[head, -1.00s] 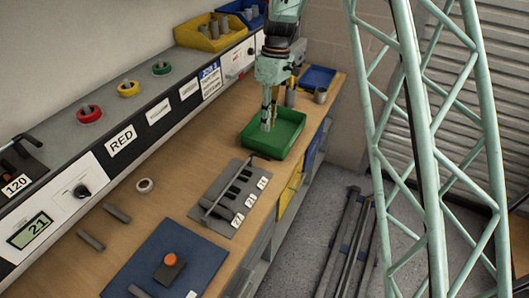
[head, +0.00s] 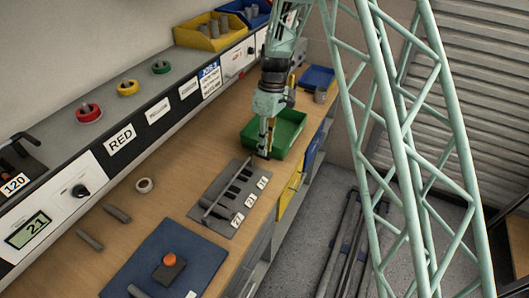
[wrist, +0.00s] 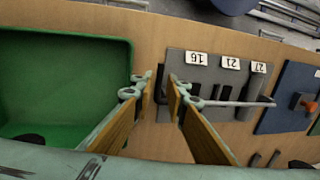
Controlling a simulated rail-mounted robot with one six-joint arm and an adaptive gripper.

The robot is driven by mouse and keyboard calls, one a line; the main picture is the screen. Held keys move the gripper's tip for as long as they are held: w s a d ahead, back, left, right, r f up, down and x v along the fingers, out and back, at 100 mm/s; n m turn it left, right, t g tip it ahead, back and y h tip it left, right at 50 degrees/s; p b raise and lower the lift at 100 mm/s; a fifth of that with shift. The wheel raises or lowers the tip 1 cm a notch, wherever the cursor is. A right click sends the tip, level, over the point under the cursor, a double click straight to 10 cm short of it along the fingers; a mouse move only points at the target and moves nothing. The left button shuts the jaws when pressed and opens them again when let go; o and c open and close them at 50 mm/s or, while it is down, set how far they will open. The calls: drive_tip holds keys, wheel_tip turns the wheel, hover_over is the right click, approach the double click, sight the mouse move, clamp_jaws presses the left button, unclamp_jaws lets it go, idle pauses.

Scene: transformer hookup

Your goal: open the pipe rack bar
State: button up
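The pipe rack (head: 222,213) is a grey plate on the bench with dark slots and tags 16, 21 and 27; it also shows in the wrist view (wrist: 200,65). Its thin metal bar (head: 228,185) lies lengthwise across the slots. My gripper (head: 264,152) is over the rack's far end, beside the green tray.
The green tray (head: 283,146) stands just beyond the rack. A blue mat (head: 200,252) with an orange-topped block (head: 169,268) lies nearer. The wall-side panel (head: 120,140) bounds the bench.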

drive_tip(key=shift+s+a+f, duration=0.1)
drive_tip(key=shift+s+f, duration=0.05)
drive_tip(key=shift+f, duration=1)
clamp_jaws()
drive_tip(key=shift+r, duration=0.2)
